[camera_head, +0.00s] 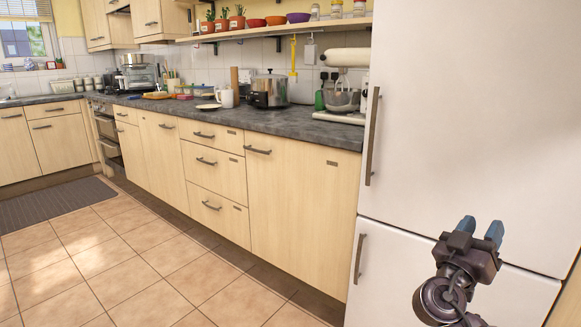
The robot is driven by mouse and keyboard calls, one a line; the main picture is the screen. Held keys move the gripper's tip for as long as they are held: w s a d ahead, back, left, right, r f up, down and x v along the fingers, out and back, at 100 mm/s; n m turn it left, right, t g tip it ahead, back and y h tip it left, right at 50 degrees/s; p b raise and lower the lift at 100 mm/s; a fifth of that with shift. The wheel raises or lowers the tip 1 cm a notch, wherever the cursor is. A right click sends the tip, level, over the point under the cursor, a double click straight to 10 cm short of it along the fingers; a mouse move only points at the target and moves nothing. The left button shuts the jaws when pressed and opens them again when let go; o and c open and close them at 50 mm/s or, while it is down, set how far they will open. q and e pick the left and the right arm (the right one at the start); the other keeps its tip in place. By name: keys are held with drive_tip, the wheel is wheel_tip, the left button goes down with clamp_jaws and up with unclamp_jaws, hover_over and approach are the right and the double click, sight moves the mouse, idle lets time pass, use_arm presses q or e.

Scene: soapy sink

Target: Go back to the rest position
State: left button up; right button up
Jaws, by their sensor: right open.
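My right gripper (481,230) shows at the lower right, in front of the white fridge-freezer (470,120). Its two blue-grey fingertips point up and stand apart, with nothing between them. I cannot tell how far it is from the fridge door. My left gripper is not in view.
A grey worktop (240,119) over wooden cabinets runs along the wall, holding a stand mixer (343,85), a pot (270,90), a white mug (226,98) and a plate (208,106). The tiled floor (120,255) is clear, with a dark mat (50,204) at the left.

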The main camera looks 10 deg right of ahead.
drive_tip(key=s+a+f+n+t+y, duration=0.1)
drive_tip(key=s+a+f+n+y, duration=0.3)
drive_tip(key=f, duration=0.5)
drive_tip(key=s+a+f+n+y, duration=0.2)
drive_tip(key=s+f+n+y, duration=0.2)
drive_tip(key=s+f+y, duration=0.35)
drive_tip(key=s+a+f+n+t+y, duration=0.1)
drive_tip(key=s+a+f+n+y, duration=0.25)
drive_tip(key=f, duration=0.65)
drive_tip(key=s+a+g+y, duration=0.1)
drive_tip(key=s+a+y, duration=0.25)
drive_tip(key=s, duration=0.75)
drive_tip(key=s+a+g+y, duration=0.1)
drive_tip(key=s+a+y, duration=0.25)
drive_tip(key=s, duration=0.75)
use_arm(q)
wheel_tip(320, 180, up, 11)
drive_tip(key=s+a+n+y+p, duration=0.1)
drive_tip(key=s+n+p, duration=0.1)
drive_tip(key=p, duration=1.8)
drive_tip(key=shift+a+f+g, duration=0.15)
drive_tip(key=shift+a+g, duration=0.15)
use_arm(e)
wheel_tip(320, 180, up, 11)
drive_tip(key=s+m+h, duration=0.1)
drive_tip(key=s, duration=0.1)
drive_tip(key=shift+a+r, duration=0.15)
drive_tip(key=shift+a, duration=0.15)
